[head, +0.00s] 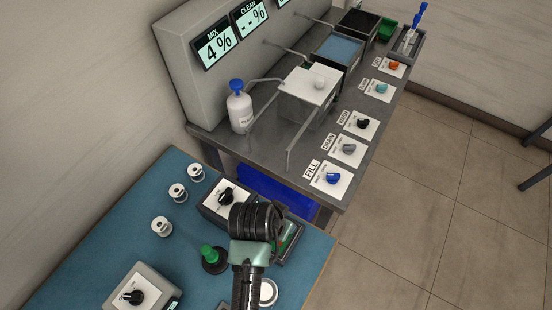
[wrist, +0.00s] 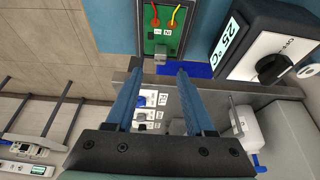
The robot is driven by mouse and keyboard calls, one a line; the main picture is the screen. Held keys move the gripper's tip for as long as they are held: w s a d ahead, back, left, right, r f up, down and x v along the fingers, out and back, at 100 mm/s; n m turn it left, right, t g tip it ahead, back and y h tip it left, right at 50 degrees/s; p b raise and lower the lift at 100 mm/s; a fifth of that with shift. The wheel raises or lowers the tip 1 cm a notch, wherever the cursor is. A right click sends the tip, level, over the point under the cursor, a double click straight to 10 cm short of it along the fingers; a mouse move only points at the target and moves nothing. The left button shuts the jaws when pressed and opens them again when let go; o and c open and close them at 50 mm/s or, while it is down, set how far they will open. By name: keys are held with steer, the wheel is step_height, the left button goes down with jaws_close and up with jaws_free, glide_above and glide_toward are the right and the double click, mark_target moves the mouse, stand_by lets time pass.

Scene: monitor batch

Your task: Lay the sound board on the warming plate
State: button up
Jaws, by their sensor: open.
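A green circuit board (wrist: 163,35) with a red and a yellow wire lies in a dark grey holder at the top middle of the wrist view. Part of this dark holder (head: 291,250) shows beside my wrist in the head view. I cannot tell whether this is the sound board. A dark box (wrist: 240,20) with an OFF knob and a 25 °C display sits beside it, also in the head view (head: 210,208). No plate surface is clearly recognisable. My gripper (wrist: 169,72) is open and empty, its tips apart from the board in the picture; my wrist hides them in the head view.
The blue bench (head: 112,232) carries several small white pots, a green-knobbed stand (head: 212,257), a white dish (head: 268,291) and a second knob box (head: 137,296). Beyond is a grey bench with a lidded tank (head: 309,88), a bottle (head: 239,110) and several knobs.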

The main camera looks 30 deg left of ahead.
steer(key=v, duration=0.6)
steer(key=shift+r, duration=0.2)
steer(key=shift+s, duration=0.1)
steer(key=w+d+r+t+y, duration=0.15)
steer(key=w+r+t, duration=0.5)
steer(key=r, duration=0.85)
steer(key=w+d+r+t+y, duration=0.15)
steer(key=w+r+t, duration=0.25)
steer(key=w+r, duration=0.8)
steer(key=s+d+r+t+h, duration=0.1)
steer(key=s+d+r+t, duration=0.15)
steer(key=r, duration=0.65)
steer(key=s+d+r+t, duration=0.1)
steer(key=d+r+t, duration=0.15)
steer(key=r, duration=0.75)
steer(key=s+d+r+t+h, duration=0.1)
steer(key=s+d+r+t, duration=0.1)
steer(key=s+r, duration=0.3)
steer(key=s+d+r+t, duration=0.2)
steer(key=s+r+t, duration=0.3)
steer(key=r, duration=0.6)
steer(key=shift+d+h, duration=0.4)
steer(key=shift+s+a, duration=0.1)
